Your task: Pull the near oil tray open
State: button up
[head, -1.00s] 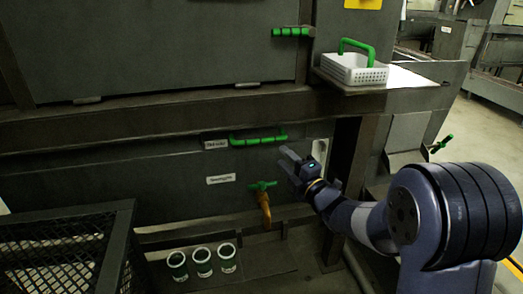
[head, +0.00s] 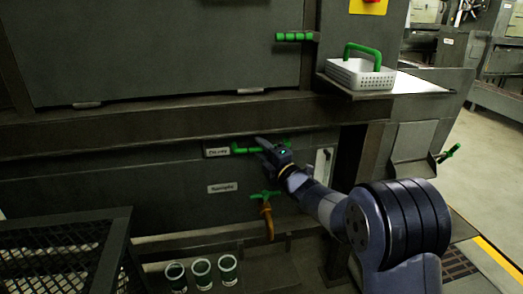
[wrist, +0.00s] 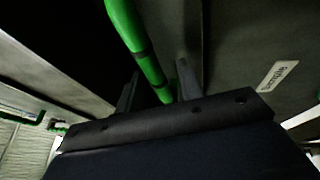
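The oil tray front is a dark panel with a green bar handle (head: 244,150) and a white label (head: 217,152) at the handle's left end. The tray front looks flush with the machine. My gripper (head: 264,144) is at the right part of this handle. In the wrist view the green handle (wrist: 136,45) runs down between the two fingers of my gripper (wrist: 156,86). The fingers stand apart, one on each side of the bar, with space beside it. Touch with the handle is not clear. My gripper hides part of the handle in the head view.
Below are a sample label (head: 222,188) and a green-handled tap (head: 267,198) with a brass spout. Several cups (head: 202,272) stand on the ledge. A black mesh crate (head: 65,245) is at lower left. A white basket (head: 360,75) sits on the shelf at upper right.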

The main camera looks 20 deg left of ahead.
jog(key=shift+w+a, duration=0.1)
jog(key=shift+a, duration=0.05)
jog(key=shift+c, duration=0.5)
grip_shut()
